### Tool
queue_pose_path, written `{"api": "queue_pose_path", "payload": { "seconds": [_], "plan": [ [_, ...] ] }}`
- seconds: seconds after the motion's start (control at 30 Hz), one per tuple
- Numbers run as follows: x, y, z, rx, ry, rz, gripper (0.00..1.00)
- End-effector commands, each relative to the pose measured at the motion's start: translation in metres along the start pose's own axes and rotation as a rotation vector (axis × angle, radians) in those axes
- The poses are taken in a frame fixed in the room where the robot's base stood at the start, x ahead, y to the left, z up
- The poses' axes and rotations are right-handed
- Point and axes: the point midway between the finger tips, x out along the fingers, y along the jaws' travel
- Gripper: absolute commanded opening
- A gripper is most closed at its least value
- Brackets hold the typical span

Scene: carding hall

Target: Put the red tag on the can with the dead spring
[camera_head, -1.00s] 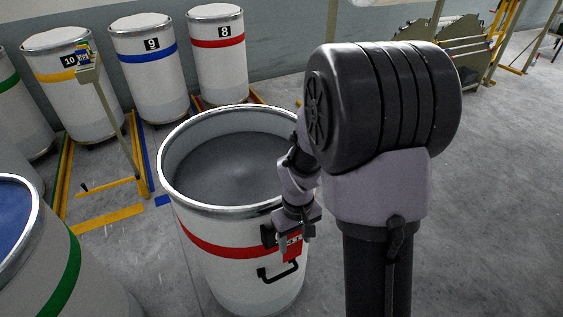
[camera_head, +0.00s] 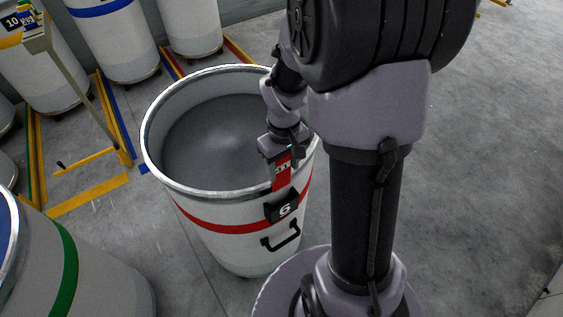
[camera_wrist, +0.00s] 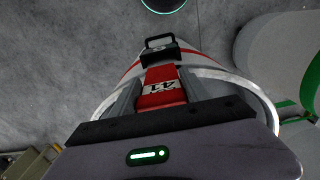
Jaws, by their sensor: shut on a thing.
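My gripper (camera_head: 279,152) is shut on the red tag (camera_head: 282,173), which bears a white label with dark print. The tag also shows between the fingers in the wrist view (camera_wrist: 162,86). It hangs at the front rim of a white can (camera_head: 225,247) with a red band, a black plate reading 6 (camera_head: 284,208) and a black handle (camera_head: 283,238). I cannot tell whether the tag touches the rim. A grey surface (camera_head: 215,140) lies below the rim inside this can; no spring is visible.
A green-banded can (camera_head: 95,275) stands at the lower left. Several numbered cans stand at the back, one marked 10 (camera_head: 45,75). A thin post on a yellow foot (camera_head: 75,97) stands left of can 6. Open grey floor (camera_head: 480,170) lies to the right.

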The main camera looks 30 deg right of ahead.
Motion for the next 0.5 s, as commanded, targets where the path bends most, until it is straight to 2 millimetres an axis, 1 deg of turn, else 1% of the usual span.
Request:
{"api": "queue_pose_path", "payload": {
  "seconds": [0.03,0.5],
  "plan": [
    [0.009,0.0,0.0,0.0,-0.001,0.0,0.15],
    [0.062,0.0,0.0,0.0,-0.001,-0.001,0.15]
  ]
}}
